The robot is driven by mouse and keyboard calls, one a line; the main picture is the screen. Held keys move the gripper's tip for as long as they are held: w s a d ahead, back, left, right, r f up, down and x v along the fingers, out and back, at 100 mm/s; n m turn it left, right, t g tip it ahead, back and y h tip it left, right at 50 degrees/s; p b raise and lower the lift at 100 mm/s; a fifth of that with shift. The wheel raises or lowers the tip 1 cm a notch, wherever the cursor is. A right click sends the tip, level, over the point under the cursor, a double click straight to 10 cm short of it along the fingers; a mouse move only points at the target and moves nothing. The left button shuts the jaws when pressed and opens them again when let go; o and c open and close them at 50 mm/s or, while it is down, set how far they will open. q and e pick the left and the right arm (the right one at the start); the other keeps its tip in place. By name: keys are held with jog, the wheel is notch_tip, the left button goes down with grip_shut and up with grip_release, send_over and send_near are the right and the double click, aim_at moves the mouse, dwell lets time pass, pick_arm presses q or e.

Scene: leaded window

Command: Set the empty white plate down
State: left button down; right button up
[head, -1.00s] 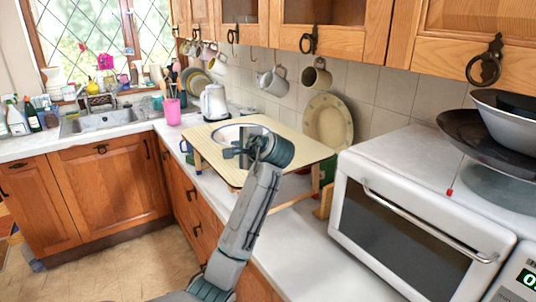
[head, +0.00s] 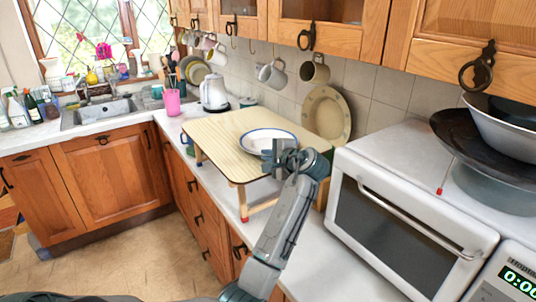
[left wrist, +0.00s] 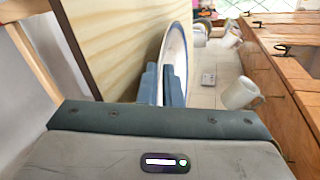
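The empty white plate (head: 262,138) with a blue rim is level over the right part of the small wooden-topped table (head: 212,135). In the left wrist view the plate (left wrist: 178,50) shows nearly edge-on, close to the tabletop (left wrist: 120,40). I cannot tell whether it touches the wood. My left gripper (head: 273,152) is at the plate's near right rim. In the left wrist view its two fingers (left wrist: 160,85) are close together with the rim between them. The fingers hide part of the rim. My right gripper is not in view.
A white oven (head: 400,220) stands right of the table, with dark and grey bowls (head: 475,135) on top. A patterned plate (head: 327,115) leans on the tiles behind. Mugs (head: 314,70) hang above. The left part of the tabletop is clear.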

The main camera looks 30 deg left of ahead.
pick_arm(q)
jog(key=c, duration=1.9)
grip_release()
jog(key=shift+f, duration=0.1)
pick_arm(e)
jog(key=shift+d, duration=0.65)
pick_arm(q)
jog(key=shift+d, duration=0.1)
jog(key=shift+s+d, duration=0.1)
jog(key=shift+d, duration=0.25)
jog(key=b+v, duration=0.3)
jog(key=v, duration=0.8)
jog(key=shift+r, duration=0.3)
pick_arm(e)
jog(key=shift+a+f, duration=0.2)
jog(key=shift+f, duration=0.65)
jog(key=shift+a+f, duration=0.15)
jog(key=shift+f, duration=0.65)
